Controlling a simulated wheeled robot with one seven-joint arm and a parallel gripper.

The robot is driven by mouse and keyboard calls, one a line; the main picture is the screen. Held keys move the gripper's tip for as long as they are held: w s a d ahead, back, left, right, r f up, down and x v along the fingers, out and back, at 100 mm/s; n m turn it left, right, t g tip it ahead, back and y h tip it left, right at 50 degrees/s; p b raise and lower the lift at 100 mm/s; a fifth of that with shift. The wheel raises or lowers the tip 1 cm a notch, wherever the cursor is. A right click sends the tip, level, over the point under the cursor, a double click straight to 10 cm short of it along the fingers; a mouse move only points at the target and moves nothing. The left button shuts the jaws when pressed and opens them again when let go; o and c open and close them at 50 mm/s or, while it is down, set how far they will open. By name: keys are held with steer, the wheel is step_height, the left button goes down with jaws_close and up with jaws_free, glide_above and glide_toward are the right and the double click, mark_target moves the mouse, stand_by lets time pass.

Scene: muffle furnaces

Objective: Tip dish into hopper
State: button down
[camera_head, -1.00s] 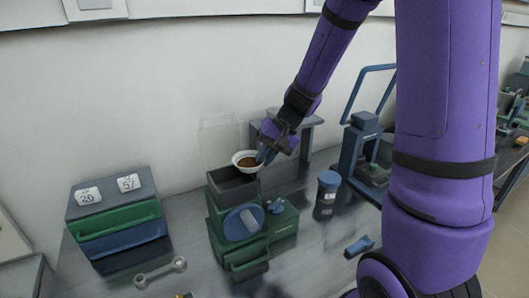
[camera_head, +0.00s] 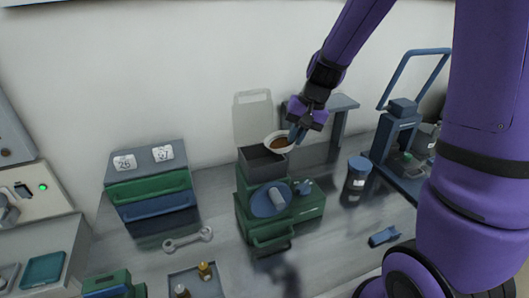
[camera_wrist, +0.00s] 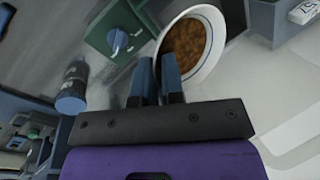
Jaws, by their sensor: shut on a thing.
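A white dish (camera_head: 270,139) with brown contents is above the dark open hopper (camera_head: 247,160) on top of the green machine (camera_head: 245,212). The dish looks slightly tilted in the head view, and its contents are still inside. My gripper (camera_head: 294,134) is shut on the dish's right rim. In the wrist view the dish (camera_wrist: 221,62) shows beyond the two blue fingers (camera_wrist: 158,80), which are at its rim. A clear lid (camera_head: 252,112) stands upright behind the hopper. The wrist view shows little of the hopper.
A drawer unit (camera_head: 152,190) stands left of the machine. A wrench (camera_head: 188,239) and a tray (camera_head: 196,275) with small bottles are in front. A dark jar (camera_head: 356,176) and a blue clip-like item (camera_head: 384,236) are to the right. A grey stand (camera_head: 342,104) is behind.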

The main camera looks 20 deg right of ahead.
steer(key=shift+r, duration=0.1)
stand_by(0.3)
steer(key=shift+w+a+r+g+h, duration=0.1)
steer(key=shift+a+r+g+h, duration=0.2)
steer(key=shift+h, duration=0.5)
steer(key=shift+d, duration=0.1)
steer(key=shift+w+a+r+g+h, duration=0.1)
steer(key=shift+a+r+g+h, duration=0.25)
steer(key=shift+h, duration=0.45)
steer(key=shift+d, duration=0.1)
steer(key=shift+r, duration=0.1)
steer(key=shift+w+a+r+g+h, duration=0.15)
steer(key=shift+a+r+g+h, duration=0.15)
steer(key=shift+h, duration=0.4)
steer(key=shift+a, duration=0.15)
steer(key=shift+w+a+r+g+h, duration=0.15)
steer(key=shift+a+r+g+h, duration=0.15)
steer(key=shift+h, duration=0.5)
